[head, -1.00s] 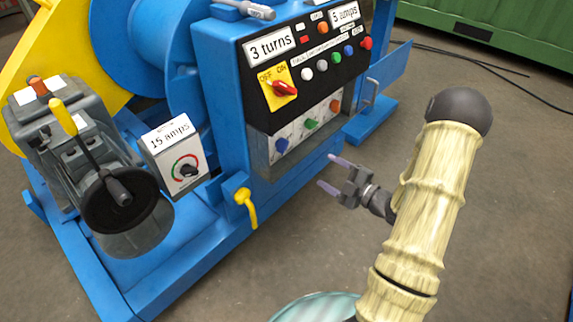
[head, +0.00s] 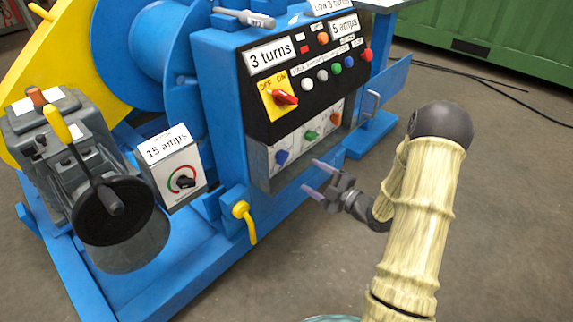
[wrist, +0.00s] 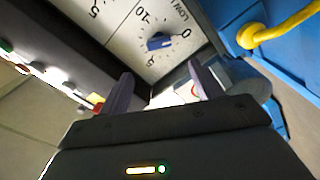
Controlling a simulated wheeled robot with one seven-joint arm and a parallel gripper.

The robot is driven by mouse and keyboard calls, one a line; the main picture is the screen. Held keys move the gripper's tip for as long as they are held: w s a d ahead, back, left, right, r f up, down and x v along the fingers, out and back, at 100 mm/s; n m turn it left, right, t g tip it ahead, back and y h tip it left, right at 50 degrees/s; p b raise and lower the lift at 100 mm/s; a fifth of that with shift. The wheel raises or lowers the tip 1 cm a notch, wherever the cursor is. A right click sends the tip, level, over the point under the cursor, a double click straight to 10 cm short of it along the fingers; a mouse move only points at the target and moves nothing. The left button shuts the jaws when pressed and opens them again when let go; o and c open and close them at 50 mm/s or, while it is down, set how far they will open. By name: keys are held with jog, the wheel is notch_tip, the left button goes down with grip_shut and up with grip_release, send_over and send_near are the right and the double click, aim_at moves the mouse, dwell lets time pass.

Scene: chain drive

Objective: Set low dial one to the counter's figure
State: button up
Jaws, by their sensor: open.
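Low dial one is a blue knob (wrist: 160,41) on a white scale plate in the wrist view, with "LOW 1" and the figures 0, 5 and 10 around it. Its pointer direction is too small to be sure of. My gripper (head: 312,177) is open and empty, in front of the strip and right of the blue knob. Its fingers (wrist: 160,84) point at the dial plate, apart from the knob.
A red switch (head: 284,97) and several coloured buttons sit above the strip. A yellow lever (head: 244,220) sticks out below left.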

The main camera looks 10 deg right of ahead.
aim_at(285, 160)
jog(key=b+x, duration=0.3)
jog(key=x, duration=0.7)
jog(key=shift+f, duration=0.1)
jog(key=shift+w+a+b, duration=0.3)
jog(key=shift+w+b, duration=0.05)
jog(key=shift+w, duration=0.1)
jog(key=shift+c, duration=0.3)
jog(key=c, duration=0.9)
